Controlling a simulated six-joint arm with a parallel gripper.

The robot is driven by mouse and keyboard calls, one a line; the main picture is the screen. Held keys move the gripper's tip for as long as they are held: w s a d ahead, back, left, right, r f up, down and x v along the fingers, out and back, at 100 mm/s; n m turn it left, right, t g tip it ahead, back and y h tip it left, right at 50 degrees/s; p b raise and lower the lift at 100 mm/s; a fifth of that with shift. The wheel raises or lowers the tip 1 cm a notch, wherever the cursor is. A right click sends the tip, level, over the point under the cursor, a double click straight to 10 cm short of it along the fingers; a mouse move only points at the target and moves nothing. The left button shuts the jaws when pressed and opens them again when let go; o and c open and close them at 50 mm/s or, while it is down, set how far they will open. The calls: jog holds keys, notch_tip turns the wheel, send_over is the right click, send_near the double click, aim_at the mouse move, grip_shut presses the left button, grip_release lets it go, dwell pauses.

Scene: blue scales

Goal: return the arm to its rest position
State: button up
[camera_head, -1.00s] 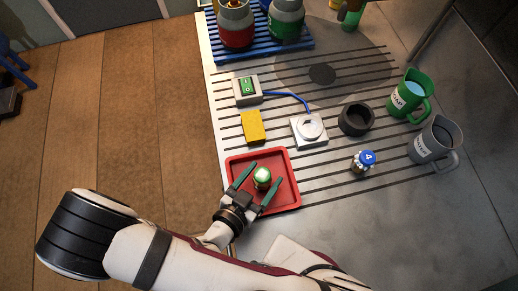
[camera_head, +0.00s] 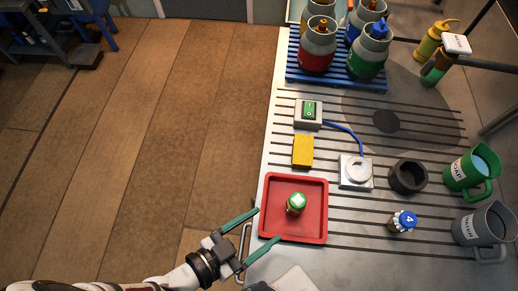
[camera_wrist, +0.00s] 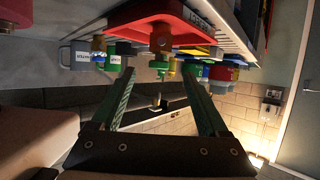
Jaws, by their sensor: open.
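My gripper (camera_head: 268,232) is open and empty in the head view, off the lower left corner of the red tray (camera_head: 323,215), its green fingers spread wide. A small jar with a green top (camera_head: 296,204) stands in the tray, apart from the fingers. My arm reaches in from the bottom left of the head view. In the wrist view, my gripper (camera_wrist: 168,82) also shows open with nothing between its fingers. The red tray (camera_wrist: 150,14) appears at the top of that view, beyond the fingertips.
Wooden floor (camera_head: 150,140) is clear at left.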

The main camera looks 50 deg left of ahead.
jog(key=w+a+f+m+g+y, duration=0.1)
jog(key=w+a+m+g+y, duration=0.2)
jog(key=a, duration=0.5)
jog(key=w+a+m+g, duration=0.1)
jog(key=w+a+g, duration=0.25)
jog(key=a, duration=0.45)
jog(key=w+a+r+g+y, duration=0.1)
jog(key=w+r+g+y, duration=0.3)
jog(key=w+r, duration=0.55)
jog(key=w+d+r, duration=0.3)
jog(key=d+r, duration=0.1)
jog(key=d, duration=0.4)
jog(key=s+d+g+h, duration=0.1)
jog(key=s+d, duration=0.2)
jog(key=d, duration=0.5)
jog(key=s+d+r+g+h, duration=0.1)
jog(key=s+d+h, duration=0.1)
jog(key=d, duration=0.7)
jog(key=s+d+r+m+g+h, duration=0.1)
jog(key=s+d, duration=0.3)
jog(key=d, duration=0.5)
jog(key=shift+s+h, duration=0.35)
jog(key=shift+h, duration=0.05)
